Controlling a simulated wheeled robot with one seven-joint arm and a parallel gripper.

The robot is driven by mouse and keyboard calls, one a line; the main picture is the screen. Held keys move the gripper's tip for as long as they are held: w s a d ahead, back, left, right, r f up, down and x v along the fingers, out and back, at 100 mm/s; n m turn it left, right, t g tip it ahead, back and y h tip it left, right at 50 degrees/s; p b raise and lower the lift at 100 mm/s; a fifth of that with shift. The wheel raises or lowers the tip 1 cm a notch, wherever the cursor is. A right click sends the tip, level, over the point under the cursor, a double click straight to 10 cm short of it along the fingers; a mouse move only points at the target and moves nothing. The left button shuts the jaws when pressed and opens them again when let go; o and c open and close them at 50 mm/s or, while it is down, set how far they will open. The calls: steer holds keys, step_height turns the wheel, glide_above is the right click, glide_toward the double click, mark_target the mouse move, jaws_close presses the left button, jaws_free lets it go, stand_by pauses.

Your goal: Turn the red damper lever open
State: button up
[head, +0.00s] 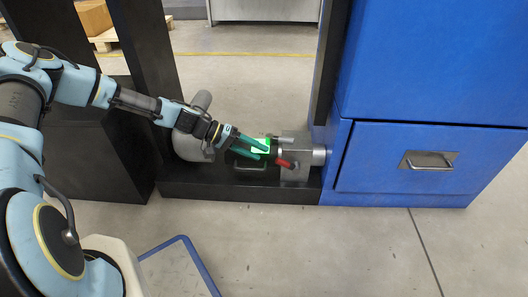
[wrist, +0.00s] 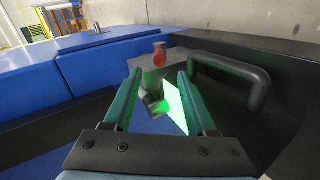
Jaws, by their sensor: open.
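The red damper lever (head: 284,162) shows in the head view as a short red grip in front of a grey housing (head: 298,148). In the wrist view the red lever end (wrist: 160,56) is a rounded knob standing above a grey surface, beyond the fingertips and roughly centred between them. My gripper (head: 264,151) has two teal fingers, spread apart and empty, just left of the lever in the head view. The gripper also shows in the wrist view (wrist: 160,72). I see no contact with the lever.
A glowing green panel (wrist: 174,106) sits by the right finger in the wrist view. A thick dark handle (wrist: 245,78) rises to its right. A blue cabinet (head: 400,165) stands right of the housing, and black posts (head: 145,80) flank the low black tray. Open floor lies in front.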

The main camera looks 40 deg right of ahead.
mark_target(289, 163)
steer(key=shift+c, duration=0.2)
